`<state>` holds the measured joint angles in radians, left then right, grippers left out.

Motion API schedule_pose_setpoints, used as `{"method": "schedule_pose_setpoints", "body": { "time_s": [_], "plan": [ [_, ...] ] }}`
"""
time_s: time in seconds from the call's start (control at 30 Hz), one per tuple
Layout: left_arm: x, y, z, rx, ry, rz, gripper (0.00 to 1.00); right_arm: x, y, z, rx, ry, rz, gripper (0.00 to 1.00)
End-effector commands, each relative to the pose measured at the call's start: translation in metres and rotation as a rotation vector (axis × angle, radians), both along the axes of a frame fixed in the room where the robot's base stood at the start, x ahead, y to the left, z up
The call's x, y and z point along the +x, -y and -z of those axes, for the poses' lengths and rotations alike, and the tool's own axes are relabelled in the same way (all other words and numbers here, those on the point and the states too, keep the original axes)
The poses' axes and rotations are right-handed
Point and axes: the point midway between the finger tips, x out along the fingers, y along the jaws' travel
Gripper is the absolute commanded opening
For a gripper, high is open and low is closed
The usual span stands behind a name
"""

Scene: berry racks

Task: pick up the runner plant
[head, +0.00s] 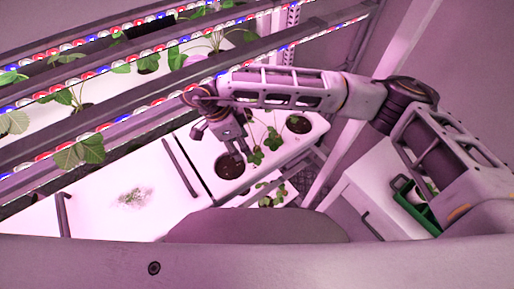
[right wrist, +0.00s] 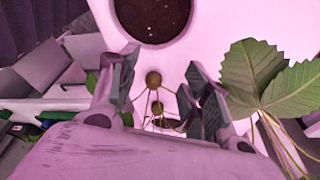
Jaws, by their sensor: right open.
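My right gripper (head: 232,149) hangs over the white planter shelf in the head view, close to a round pot of dark soil (head: 230,168). In the right wrist view its two fingers (right wrist: 160,82) are apart. Thin stems with small brown round ends (right wrist: 154,80) show in and below the gap, not clearly gripped. A large green leaf (right wrist: 262,75) stands right of the fingers, and the soil pot (right wrist: 152,14) lies ahead. Small runner leaves (head: 272,138) show beside the gripper in the head view. I cannot tell which stem belongs to which plant. My left gripper is out of view.
Another soil pot (head: 298,124) sits at the right of the white shelf (head: 200,133). Racks with lit strips and leafy plants (head: 80,150) fill the upper left. Leaves (head: 270,192) hang lower down.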

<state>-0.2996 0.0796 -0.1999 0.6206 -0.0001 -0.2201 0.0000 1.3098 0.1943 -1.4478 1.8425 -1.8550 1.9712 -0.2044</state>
Motion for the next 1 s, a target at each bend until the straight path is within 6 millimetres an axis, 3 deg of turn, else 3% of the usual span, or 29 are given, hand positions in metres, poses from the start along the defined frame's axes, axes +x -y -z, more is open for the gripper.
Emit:
{"method": "schedule_pose_setpoints", "body": {
  "time_s": [0.5,0.73,1.0],
  "plan": [
    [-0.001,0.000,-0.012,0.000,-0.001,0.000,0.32,0.009,0.038,-0.001,-0.001,0.000,0.002,0.48],
    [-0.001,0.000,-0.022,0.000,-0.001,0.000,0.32,0.010,0.042,0.020,-0.002,-0.002,0.002,0.48],
    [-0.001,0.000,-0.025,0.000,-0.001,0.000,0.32,0.010,0.044,0.029,0.000,0.000,0.001,0.48]
  ]
}}
